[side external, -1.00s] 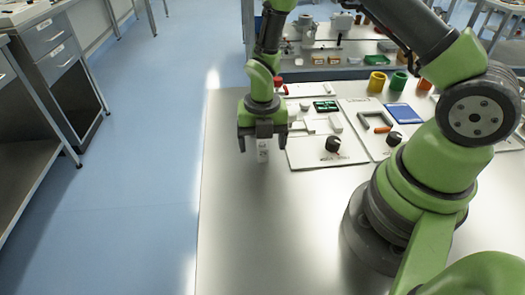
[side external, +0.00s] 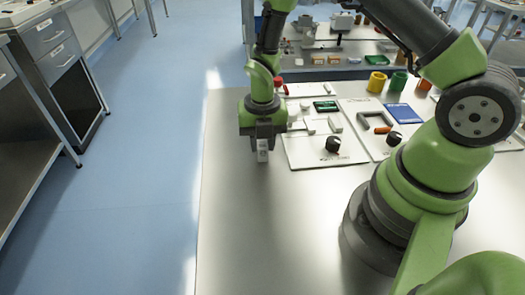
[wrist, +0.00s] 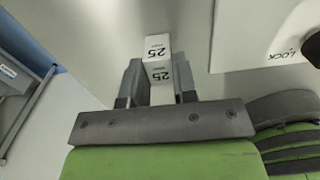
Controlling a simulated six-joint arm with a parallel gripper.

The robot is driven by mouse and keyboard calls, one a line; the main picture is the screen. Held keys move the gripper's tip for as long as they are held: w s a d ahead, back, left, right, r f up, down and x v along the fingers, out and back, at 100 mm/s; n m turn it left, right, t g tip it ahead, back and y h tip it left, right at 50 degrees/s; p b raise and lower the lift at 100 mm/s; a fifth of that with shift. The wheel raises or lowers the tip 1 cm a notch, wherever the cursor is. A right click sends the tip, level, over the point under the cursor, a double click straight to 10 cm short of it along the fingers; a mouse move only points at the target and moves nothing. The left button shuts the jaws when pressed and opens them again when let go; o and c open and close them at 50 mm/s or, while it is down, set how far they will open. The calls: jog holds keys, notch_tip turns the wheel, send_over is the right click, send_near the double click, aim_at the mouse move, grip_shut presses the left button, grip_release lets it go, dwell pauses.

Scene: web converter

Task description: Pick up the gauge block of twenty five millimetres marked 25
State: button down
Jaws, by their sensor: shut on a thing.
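The gauge block (wrist: 157,58) is a small white block with "25" printed on two faces in the wrist view. My gripper (wrist: 159,82) is shut on it, one dark finger on each side. In the side external view my gripper (side external: 262,143) points straight down over the steel table, and the lower part of the block (side external: 262,156) shows below the fingers. The block is upright. I cannot tell whether its bottom touches the table.
A white board (side external: 310,155) with a black knob (side external: 333,144) lies just right of my gripper. Further right are a blue tray (side external: 404,113) and yellow and green cups (side external: 377,81). The table's left edge is close to my gripper. The table in front is clear.

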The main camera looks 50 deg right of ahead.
jog(key=shift+r, duration=2.9)
